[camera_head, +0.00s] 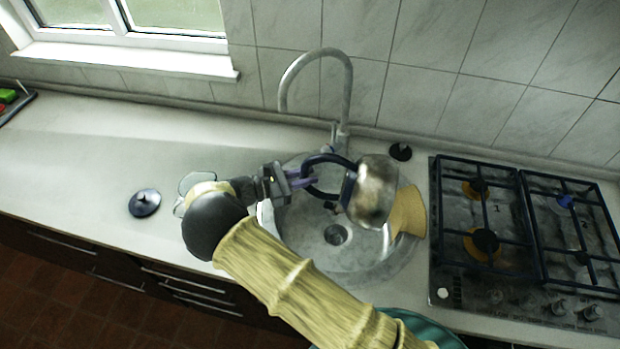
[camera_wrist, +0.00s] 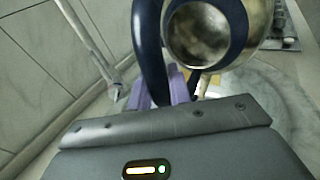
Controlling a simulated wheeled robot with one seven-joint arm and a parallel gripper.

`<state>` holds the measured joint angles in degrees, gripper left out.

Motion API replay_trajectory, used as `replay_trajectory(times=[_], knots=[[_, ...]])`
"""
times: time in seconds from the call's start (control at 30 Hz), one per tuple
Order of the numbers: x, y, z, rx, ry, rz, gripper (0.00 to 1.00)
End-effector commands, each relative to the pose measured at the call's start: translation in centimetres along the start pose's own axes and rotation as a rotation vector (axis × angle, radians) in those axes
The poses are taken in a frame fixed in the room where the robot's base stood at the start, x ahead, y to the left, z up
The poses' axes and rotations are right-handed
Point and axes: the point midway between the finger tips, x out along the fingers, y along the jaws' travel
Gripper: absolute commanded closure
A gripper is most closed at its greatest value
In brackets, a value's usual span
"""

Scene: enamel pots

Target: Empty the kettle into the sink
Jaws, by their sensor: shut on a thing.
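The kettle (camera_head: 376,192) is a steel pot with a dark blue rim and handle (camera_head: 318,160). It hangs tipped on its side above the right half of the round steel sink (camera_head: 305,240), its dark-rimmed end toward my gripper. My gripper (camera_head: 303,178) has purple fingers shut on the handle, left of the kettle body. In the wrist view the kettle (camera_wrist: 200,35) shows its open mouth and metallic inside, and the purple fingers (camera_wrist: 168,88) are at the handle. No liquid stream can be made out, and I cannot tell how much is inside.
A curved tap (camera_head: 345,95) rises behind the sink. A tan piece (camera_head: 409,212) lies at the sink's right edge. The gas hob (camera_head: 480,270) is to the right. A dark lid (camera_head: 144,204) and clear glass item lie left; the far-left counter (camera_head: 70,150) is clear.

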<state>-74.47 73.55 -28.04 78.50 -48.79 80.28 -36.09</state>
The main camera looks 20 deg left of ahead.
Motion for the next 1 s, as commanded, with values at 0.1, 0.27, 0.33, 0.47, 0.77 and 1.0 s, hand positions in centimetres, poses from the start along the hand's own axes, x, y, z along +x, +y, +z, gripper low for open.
replay_trajectory(times=[0.1, 0.27, 0.33, 0.47, 0.77, 1.0], knots=[[-0.28, 0.27, -0.50, -0.018, -0.033, 0.000, 1.00], [-0.58, 0.46, -0.62, -0.034, -0.056, 0.000, 1.00], [-0.64, 0.49, -0.62, -0.037, -0.060, 0.000, 1.00], [-0.66, 0.51, -0.56, -0.039, -0.062, -0.001, 1.00], [-0.65, 0.50, -0.56, -0.039, -0.062, -0.001, 1.00], [-0.64, 0.49, -0.56, -0.039, -0.061, -0.001, 1.00]])
